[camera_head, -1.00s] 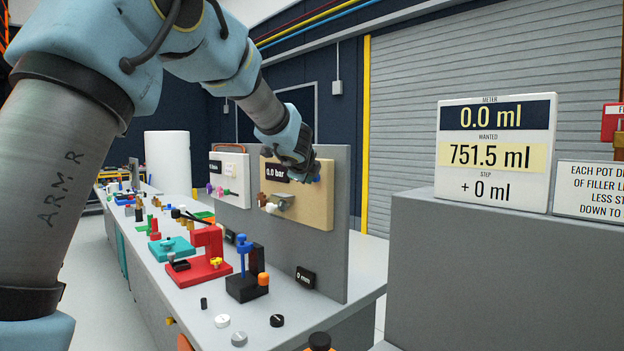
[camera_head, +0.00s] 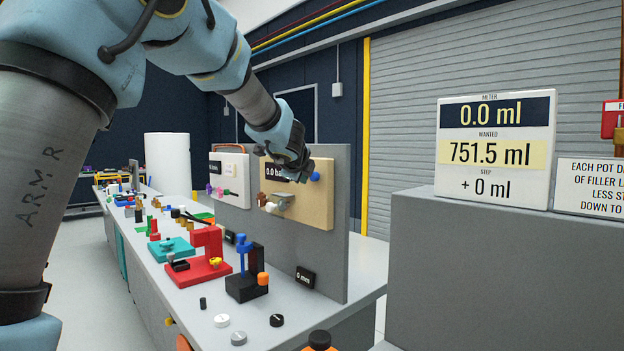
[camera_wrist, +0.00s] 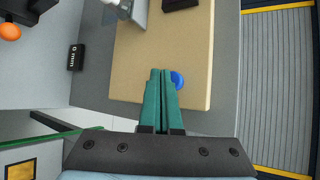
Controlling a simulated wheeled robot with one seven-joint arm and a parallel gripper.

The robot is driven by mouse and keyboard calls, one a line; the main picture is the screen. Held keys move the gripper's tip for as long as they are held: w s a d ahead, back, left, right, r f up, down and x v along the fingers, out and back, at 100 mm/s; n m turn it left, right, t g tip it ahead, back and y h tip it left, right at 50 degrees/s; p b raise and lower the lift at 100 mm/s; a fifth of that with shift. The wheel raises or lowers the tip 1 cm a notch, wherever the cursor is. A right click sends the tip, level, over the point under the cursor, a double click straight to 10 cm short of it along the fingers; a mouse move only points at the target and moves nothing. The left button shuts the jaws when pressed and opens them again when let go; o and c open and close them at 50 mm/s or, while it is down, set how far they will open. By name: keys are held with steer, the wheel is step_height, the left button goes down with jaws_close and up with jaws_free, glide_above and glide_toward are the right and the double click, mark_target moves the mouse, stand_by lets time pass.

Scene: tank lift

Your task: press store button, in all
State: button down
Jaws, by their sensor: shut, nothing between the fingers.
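A round blue button (camera_head: 315,177) sits at the upper right of a tan panel (camera_head: 312,208); no label on it is readable. I cannot tell from the views whether it is the store button. In the wrist view the blue button (camera_wrist: 178,80) shows just right of the fingertips, partly hidden by them. My gripper (camera_head: 299,174) is shut and empty, with its green fingers (camera_wrist: 161,72) together over the tan panel (camera_wrist: 135,85). I cannot tell whether the fingers touch the button or the panel.
The tan panel carries a dark 0.0 bar display (camera_head: 276,172) and a grey lever (camera_head: 284,199). A grey upright board (camera_head: 335,245) stands behind it. The bench below holds a red fixture (camera_head: 207,262) and several small parts. A meter sign (camera_head: 495,150) stands right.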

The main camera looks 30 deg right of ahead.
steer(key=shift+s+a+b, duration=0.25)
steer(key=shift+a+b, duration=0.2)
steer(key=shift+a, duration=0.8)
steer(key=shift+s+a+b, duration=0.2)
steer(key=shift+a+b, duration=0.25)
steer(key=shift+a, duration=0.75)
steer(key=a+f+n+g+y, duration=0.1)
steer(key=a+f+n+y, duration=0.1)
steer(key=a+f+n, duration=0.5)
steer(key=a+f+n+g+y, duration=0.1)
steer(key=a+f+n+y, duration=0.25)
steer(key=a, duration=0.75)
steer(key=a+f+n+y, duration=0.1)
steer(key=a+f+n, duration=0.35)
steer(key=a, duration=0.45)
steer(key=s+a+f+n+g, duration=0.3)
steer(key=s+a+f+n, duration=0.3)
steer(key=s+a, duration=0.2)
steer(key=s+a+f+n+g+y, duration=0.1)
steer(key=s+a+f+n+g, duration=0.2)
steer(key=s+a+f+n, duration=0.4)
steer(key=s+a, duration=0.1)
steer(key=s, duration=0.2)
steer(key=shift+g, duration=0.3)
steer(key=c, duration=1.6)
jaws_free()
steer(key=shift+y, duration=0.25)
